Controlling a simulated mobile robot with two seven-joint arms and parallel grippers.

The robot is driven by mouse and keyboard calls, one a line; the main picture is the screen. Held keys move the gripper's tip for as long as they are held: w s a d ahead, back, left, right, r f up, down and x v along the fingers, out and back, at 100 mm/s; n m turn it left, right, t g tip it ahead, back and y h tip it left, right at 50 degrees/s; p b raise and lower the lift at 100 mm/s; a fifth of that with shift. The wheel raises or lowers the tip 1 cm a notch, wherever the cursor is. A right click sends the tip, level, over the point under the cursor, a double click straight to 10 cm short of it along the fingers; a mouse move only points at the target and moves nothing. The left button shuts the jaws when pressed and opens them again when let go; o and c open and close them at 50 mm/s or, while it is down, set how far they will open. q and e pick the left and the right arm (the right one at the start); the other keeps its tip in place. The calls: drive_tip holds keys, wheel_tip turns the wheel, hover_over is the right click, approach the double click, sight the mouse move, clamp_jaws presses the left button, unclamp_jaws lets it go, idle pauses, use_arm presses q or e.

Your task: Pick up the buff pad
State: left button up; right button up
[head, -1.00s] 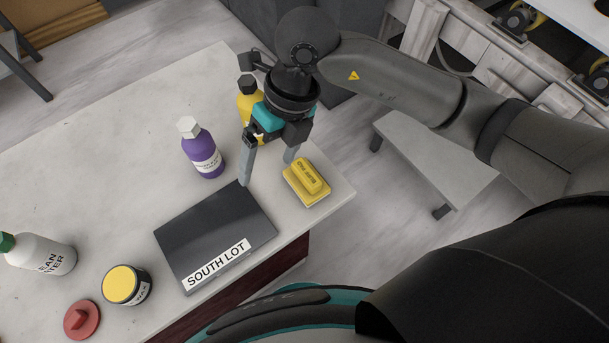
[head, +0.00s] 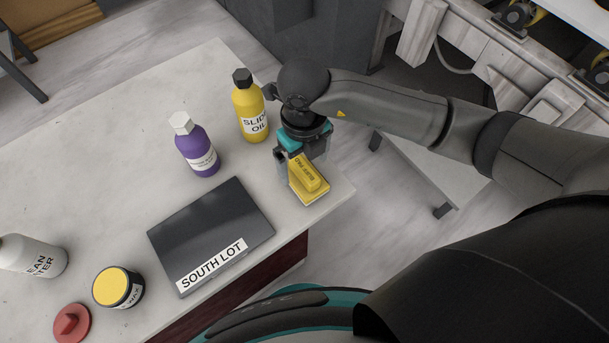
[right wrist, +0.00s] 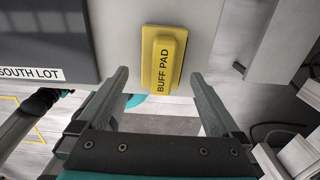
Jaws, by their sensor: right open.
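The yellow buff pad (head: 309,183), a block with a raised grip lettered BUFF PAD, lies on the stone slab (head: 95,150) near its right corner. In the right wrist view, the open fingers (right wrist: 158,80) are spread wider than the pad (right wrist: 163,60). The pad lies just beyond the fingertips, roughly centred between them, with nothing held. My left gripper is not in view.
A dark SOUTH LOT box (head: 210,235) lies left of the pad. A yellow slide oil bottle (head: 250,110) stands close beside my right gripper, and a purple bottle (head: 197,150) farther left. A wax tin (head: 118,287), red piece (head: 71,323) and white bottle (head: 32,256) are at lower left.

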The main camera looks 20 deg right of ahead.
sight(304, 168)
wheel_tip(304, 168, down, 4)
drive_tip(key=shift+w+d+b, duration=0.1)
drive_tip(key=shift+w+b, duration=0.05)
drive_tip(key=shift+b, duration=0.4)
drive_tip(key=shift+f, duration=0.45)
drive_tip(key=c, duration=1)
drive_tip(key=shift+c, duration=1.4)
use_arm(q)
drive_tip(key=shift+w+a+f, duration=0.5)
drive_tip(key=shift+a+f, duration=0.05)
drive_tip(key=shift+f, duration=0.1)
